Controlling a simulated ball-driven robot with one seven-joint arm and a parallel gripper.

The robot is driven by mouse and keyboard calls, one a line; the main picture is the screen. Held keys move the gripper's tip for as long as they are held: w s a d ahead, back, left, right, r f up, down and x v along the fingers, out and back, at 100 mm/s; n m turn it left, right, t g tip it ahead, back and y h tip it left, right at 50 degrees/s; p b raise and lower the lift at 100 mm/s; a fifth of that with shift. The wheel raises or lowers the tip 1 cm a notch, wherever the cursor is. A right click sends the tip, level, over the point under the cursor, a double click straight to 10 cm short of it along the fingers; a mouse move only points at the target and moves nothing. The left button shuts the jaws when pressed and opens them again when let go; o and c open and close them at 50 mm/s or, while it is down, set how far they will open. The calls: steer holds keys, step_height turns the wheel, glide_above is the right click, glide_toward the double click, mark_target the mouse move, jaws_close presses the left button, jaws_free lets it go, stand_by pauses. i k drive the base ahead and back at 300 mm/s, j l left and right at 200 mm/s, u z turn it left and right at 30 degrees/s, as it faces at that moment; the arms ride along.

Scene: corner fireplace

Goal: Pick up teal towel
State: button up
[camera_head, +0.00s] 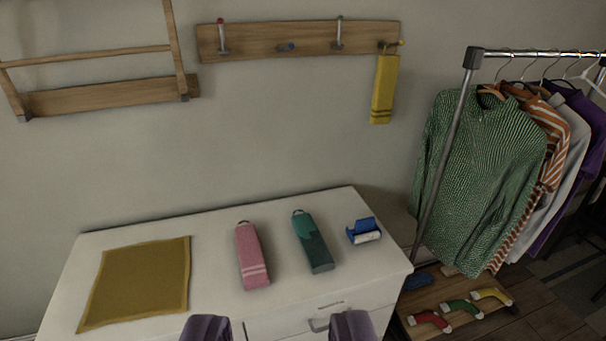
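The teal towel (314,243) lies folded on top of the white dresser (210,222), with a small loop at its far end. It is between a pink towel (252,257) on its left and a blue object (364,232) on its right. My gripper (278,332) shows at the bottom edge as two purple fingertips set wide apart. It is open with nothing visible between the fingers. It is in front of the towels in the picture and apart from the teal towel.
A mustard cloth (140,281) lies flat on the dresser's left. A wooden hook rail (300,40) with a hanging yellow towel (384,90) and a wooden rack (110,97) are on the wall. A clothes rack (452,140) with several garments stands right.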

mark_target(319, 259)
steer(key=i+l+u, duration=0.25)
steer(key=i+l, duration=0.45)
steer(key=i, duration=0.3)
steer(key=i+l+u, duration=0.25)
steer(key=i+l, duration=0.6)
steer(key=i, duration=0.1)
